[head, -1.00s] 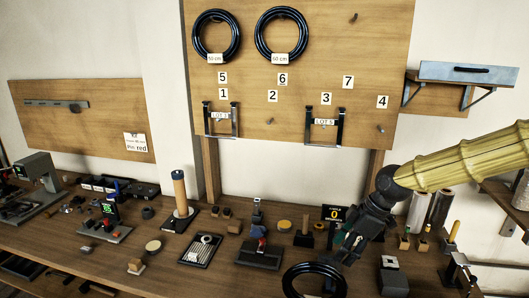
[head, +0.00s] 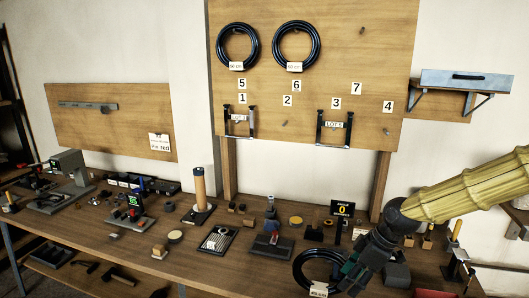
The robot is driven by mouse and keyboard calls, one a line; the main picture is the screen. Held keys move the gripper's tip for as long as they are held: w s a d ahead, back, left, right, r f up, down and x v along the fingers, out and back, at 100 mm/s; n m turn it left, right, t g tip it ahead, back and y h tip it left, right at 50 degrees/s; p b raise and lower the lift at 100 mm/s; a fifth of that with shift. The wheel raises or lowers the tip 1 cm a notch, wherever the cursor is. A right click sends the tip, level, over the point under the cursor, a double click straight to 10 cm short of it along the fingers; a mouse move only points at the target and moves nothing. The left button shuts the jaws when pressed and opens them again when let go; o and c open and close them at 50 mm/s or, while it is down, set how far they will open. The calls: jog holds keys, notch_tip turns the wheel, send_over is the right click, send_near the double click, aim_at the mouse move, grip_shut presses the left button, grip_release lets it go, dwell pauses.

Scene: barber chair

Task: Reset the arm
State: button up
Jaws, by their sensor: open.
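My gripper (head: 357,273) is black, at the end of my yellow-sleeved arm at the right of the head view. It is open and points down and to the left over the bench's front right part. A black coil (head: 297,268) with a white tag lies on the bench. My gripper covers the coil's right side in the picture; I cannot tell whether they touch. No object shows held between the fingers, though the fingertips are dark and hard to make out.
The wooden bench (head: 85,225) carries several small fixtures and an upright wooden cylinder (head: 200,188). Behind it, a pegboard (head: 385,60) holds two black coils (head: 238,46) and two brackets (head: 334,129).

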jog(key=s+a+f+m, duration=0.2)
jog(key=s+f, duration=0.2)
jog(key=f, duration=0.4)
jog(key=s+a+f+m, duration=0.2)
jog(key=s+f, duration=0.2)
jog(key=f, duration=0.3)
jog(key=s+d+f+m+h+b, duration=0.1)
jog(key=s+f+m, duration=0.4)
jog(key=s+f, duration=0.6)
jog(key=s+d+f+m+g+h+b, duration=0.1)
jog(key=s+d+f+m+h, duration=0.1)
jog(key=s+f, duration=0.9)
jog(key=s+m+h, duration=0.1)
jog(key=s+m, duration=0.1)
jog(key=s, duration=0.2)
jog(key=shift+d+f+m+b, duration=0.25)
jog(key=shift+f+m+b, duration=0.1)
jog(key=shift+m, duration=0.05)
jog(key=shift+s, duration=0.1)
